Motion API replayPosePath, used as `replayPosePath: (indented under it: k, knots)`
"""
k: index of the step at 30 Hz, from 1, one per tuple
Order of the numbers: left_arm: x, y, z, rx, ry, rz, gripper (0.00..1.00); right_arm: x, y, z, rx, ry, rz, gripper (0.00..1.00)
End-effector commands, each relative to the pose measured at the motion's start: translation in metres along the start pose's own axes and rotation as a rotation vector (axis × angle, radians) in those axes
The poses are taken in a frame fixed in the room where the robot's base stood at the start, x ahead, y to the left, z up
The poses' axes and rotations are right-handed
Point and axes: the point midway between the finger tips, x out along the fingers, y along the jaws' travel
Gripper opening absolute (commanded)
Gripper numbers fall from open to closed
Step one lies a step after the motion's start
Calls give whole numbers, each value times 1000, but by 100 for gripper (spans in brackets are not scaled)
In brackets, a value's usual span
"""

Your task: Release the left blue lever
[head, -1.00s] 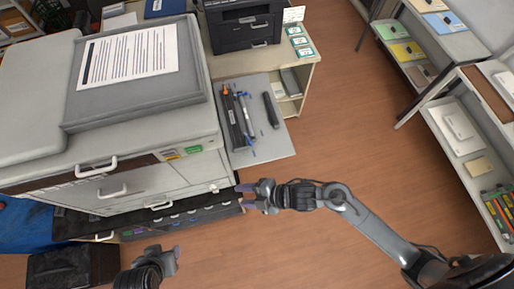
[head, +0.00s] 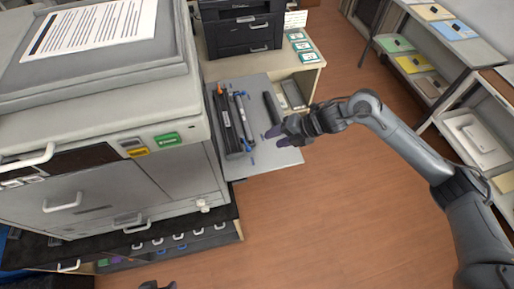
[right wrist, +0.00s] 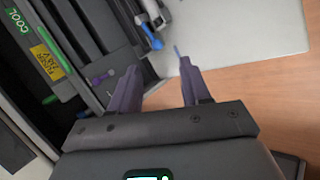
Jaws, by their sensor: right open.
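A grey pull-out tray (head: 262,160) at the printer's right side holds dark and grey cartridge-like parts (head: 231,122) with small blue pieces. A blue piece (head: 241,94) shows at their far end, and another blue piece (head: 251,143) at the near end. In the right wrist view, a blue lever-like piece (right wrist: 152,40) on a grey part lies just beyond the fingers. I cannot tell which one is the left lever. My right gripper (head: 273,138) is open and empty over the tray's right part; its fingers (right wrist: 156,74) straddle open space. Only a sliver of my left gripper (head: 158,285) shows at the bottom edge.
The large grey printer (head: 110,100) stands to the left, with an open dark drawer (head: 170,243) below. A low cabinet with a black printer (head: 240,28) is behind the tray. Shelves (head: 480,130) stand at right. The brown floor between is clear.

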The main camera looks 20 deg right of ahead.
Motion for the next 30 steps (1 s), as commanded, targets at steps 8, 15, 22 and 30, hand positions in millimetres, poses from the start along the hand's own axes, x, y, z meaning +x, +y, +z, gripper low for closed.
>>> replayPosePath:
  k: [8, 15, 22, 30]
  knots:
    - [1, 0, 0, 0, 0, 0, 50, 45, 0, -2, 2, 5, 1, 47]
    - [4, 0, 1, 0, 0, 0, 50, 79, 0, -2, 2, 4, 0, 47]
    - [4, 0, 1, 0, 0, 0, 50, 94, 0, -2, 1, 2, 0, 47]
    - [4, 0, 1, 0, 0, 0, 50, 96, 0, -2, 1, 2, 0, 47]
